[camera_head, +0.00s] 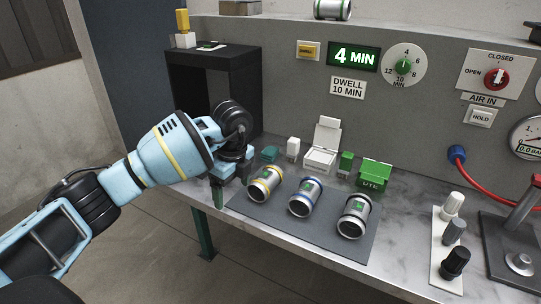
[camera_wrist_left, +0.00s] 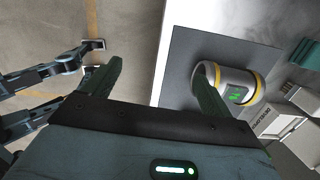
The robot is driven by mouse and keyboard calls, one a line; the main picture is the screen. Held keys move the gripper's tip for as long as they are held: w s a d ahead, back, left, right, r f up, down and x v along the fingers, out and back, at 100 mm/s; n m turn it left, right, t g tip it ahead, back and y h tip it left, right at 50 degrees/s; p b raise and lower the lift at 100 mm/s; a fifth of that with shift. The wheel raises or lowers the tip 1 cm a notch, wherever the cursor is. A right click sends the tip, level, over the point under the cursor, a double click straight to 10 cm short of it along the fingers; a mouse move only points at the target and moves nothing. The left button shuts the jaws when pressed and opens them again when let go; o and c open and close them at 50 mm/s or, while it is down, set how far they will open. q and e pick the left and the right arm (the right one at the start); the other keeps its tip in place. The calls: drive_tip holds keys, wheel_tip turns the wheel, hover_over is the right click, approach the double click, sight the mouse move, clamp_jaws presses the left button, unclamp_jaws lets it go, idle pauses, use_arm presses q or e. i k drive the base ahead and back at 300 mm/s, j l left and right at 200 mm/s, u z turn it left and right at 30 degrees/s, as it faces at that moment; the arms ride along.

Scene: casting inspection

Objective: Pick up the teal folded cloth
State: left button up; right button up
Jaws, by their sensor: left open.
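The teal folded cloth (camera_head: 268,154) is a small teal item on the bench, behind the canister with yellow bands (camera_head: 265,184) and left of a small white block. In the left wrist view, a teal piece that looks like the cloth (camera_wrist_left: 304,53) shows at the right edge, partly cut off. My left gripper (camera_head: 232,186) is open and empty at the bench's left front edge, left of the yellow-banded canister and short of the cloth. In the left wrist view one finger of the left gripper (camera_wrist_left: 155,88) overlaps the canister and the other is over the floor. My right gripper is not in view.
A black shelf (camera_head: 190,100) stands behind the gripper.

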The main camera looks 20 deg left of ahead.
sight(269, 154)
drive_tip(key=i, duration=1)
